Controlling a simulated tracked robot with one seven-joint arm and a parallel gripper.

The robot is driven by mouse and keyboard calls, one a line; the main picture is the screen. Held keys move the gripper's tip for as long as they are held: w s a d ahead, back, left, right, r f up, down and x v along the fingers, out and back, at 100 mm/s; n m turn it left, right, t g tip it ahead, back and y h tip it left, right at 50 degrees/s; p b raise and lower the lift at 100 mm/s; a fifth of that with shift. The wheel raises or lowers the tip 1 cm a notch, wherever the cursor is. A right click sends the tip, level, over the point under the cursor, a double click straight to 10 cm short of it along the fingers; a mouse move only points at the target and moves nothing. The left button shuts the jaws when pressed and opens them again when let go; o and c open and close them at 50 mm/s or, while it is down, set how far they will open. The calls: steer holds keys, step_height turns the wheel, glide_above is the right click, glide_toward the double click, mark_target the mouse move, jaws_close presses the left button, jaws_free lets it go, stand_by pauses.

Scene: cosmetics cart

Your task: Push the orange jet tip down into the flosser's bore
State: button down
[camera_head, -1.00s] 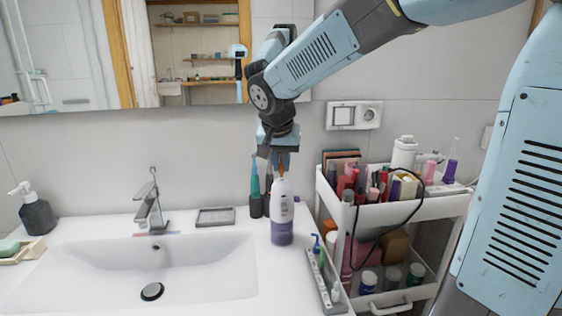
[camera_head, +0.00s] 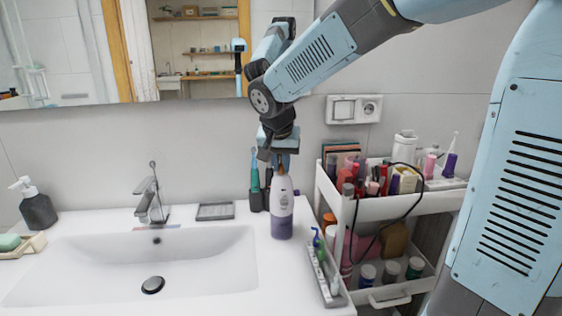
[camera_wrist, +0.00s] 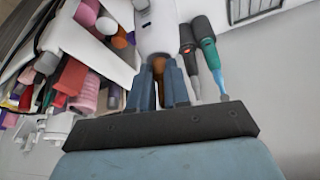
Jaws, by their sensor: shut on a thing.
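The flosser (camera_head: 282,210) stands upright on the counter right of the sink, white above and purple at its base. It also shows in the wrist view (camera_wrist: 156,28), beyond the fingers. The orange jet tip (camera_wrist: 159,66) is between the two fingers of my gripper (camera_wrist: 160,85), which is shut on it. In the head view my gripper (camera_head: 281,162) points down directly above the flosser's top. The tip's lower end is at the flosser's top; the bore itself is hidden, so I cannot tell how deep the tip sits.
Two toothbrush-like handles, one teal (camera_head: 255,182), stand just behind and left of the flosser. A white cart (camera_head: 400,212) full of cosmetics stands right. The sink (camera_head: 130,265) is left.

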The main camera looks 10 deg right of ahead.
steer(key=c, duration=1)
jaws_free()
steer(key=v, duration=1.3)
steer(key=shift+s+a+r, duration=0.1)
steer(key=shift+s+r, duration=0.05)
steer(key=shift+r, duration=0.1)
steer(key=s+d+f+n, duration=0.1)
steer(key=s+d+f, duration=0.2)
steer(key=s+d, duration=0.2)
steer(key=s+d+f+n+y, duration=0.1)
steer(key=s+d+f, duration=0.1)
steer(key=s+d, duration=0.3)
steer(key=s+d+f+n+t, duration=0.1)
steer(key=s+d+f, duration=0.2)
steer(key=s+d, duration=0.2)
steer(key=shift+s+f, duration=0.15)
steer(key=shift+s, duration=0.5)
steer(key=shift+s+f, duration=0.15)
steer(key=shift+s, duration=0.45)
